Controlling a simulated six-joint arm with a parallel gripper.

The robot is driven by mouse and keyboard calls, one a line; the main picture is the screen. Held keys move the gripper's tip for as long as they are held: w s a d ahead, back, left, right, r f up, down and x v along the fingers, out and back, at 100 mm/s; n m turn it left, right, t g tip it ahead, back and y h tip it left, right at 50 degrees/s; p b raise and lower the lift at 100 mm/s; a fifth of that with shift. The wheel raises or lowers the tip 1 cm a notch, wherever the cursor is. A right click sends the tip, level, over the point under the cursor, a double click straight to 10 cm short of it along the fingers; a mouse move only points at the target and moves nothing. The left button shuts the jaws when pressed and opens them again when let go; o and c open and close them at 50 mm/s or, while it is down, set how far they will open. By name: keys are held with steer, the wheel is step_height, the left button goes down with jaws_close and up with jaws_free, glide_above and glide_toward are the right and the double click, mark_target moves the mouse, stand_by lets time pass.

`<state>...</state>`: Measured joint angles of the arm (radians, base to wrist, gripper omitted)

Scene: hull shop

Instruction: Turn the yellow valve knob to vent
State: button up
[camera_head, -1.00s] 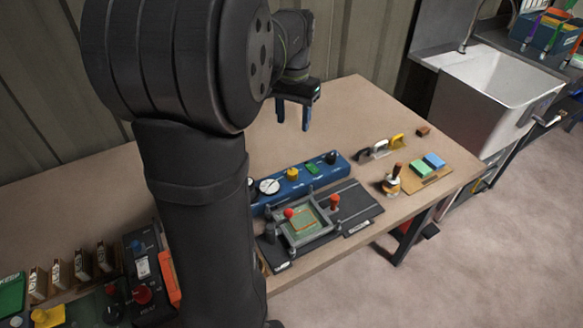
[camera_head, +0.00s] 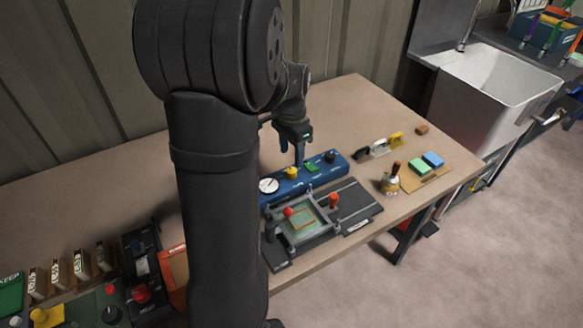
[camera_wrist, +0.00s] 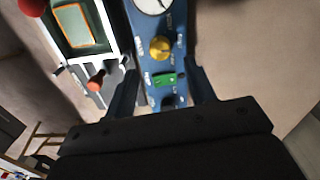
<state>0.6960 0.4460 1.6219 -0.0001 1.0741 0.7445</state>
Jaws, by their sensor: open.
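The yellow valve knob (camera_head: 292,173) stands on the blue panel (camera_head: 322,176), between a white dial and a green switch. In the wrist view the knob (camera_wrist: 160,48) shows beyond my fingertips, roughly midway between their lines. My gripper (camera_head: 290,156) is open and empty, above the back of the panel near the knob. In the wrist view its two fingers (camera_wrist: 164,86) straddle the panel's width with the green switch (camera_wrist: 164,79) between them. The fingers look apart from the knob. The labels around the knob are too blurred to read.
A grey fixture (camera_head: 305,220) with red-topped posts lies in front of the panel. A black knob (camera_head: 330,157) sits at the panel's right end. A stamp (camera_head: 391,182) and a board with green and blue blocks stand to the right. The table behind the panel is clear.

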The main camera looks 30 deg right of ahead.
mark_target(292, 170)
step_height(292, 170, down, 7)
steer(key=shift+r, duration=0.15)
steer(key=c, duration=1)
